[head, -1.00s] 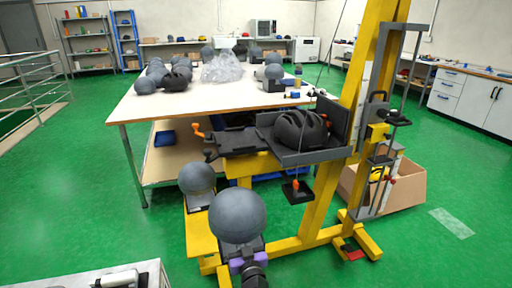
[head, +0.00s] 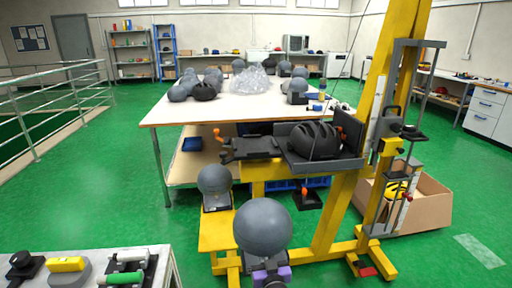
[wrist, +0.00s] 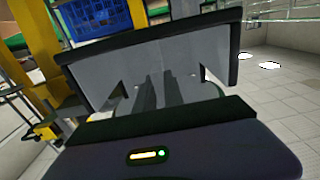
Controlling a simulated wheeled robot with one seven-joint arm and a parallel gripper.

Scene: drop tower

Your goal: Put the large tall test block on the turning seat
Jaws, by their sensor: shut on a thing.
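The large test block, a grey round headform (head: 263,226) on a dark base, is upright at the bottom centre of the head view. My gripper (head: 271,277), with purple finger pads, is shut on its base from below in the picture. A dark flat seat (head: 250,147) with orange-knobbed levers sits on the yellow frame, above and beyond the held block; I take it as the turning seat. It looks empty. In the wrist view, a grey piece with a dark rim (wrist: 190,50) fills the space before my gripper; its contact with the fingers is unclear.
A second grey headform (head: 214,180) stands on the yellow base beam left of the held one. A black helmet (head: 314,140) lies in a grey tray beside the seat. The yellow tower (head: 350,190) rises right. A tool bench (head: 95,262) is at lower left. Green floor is open left.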

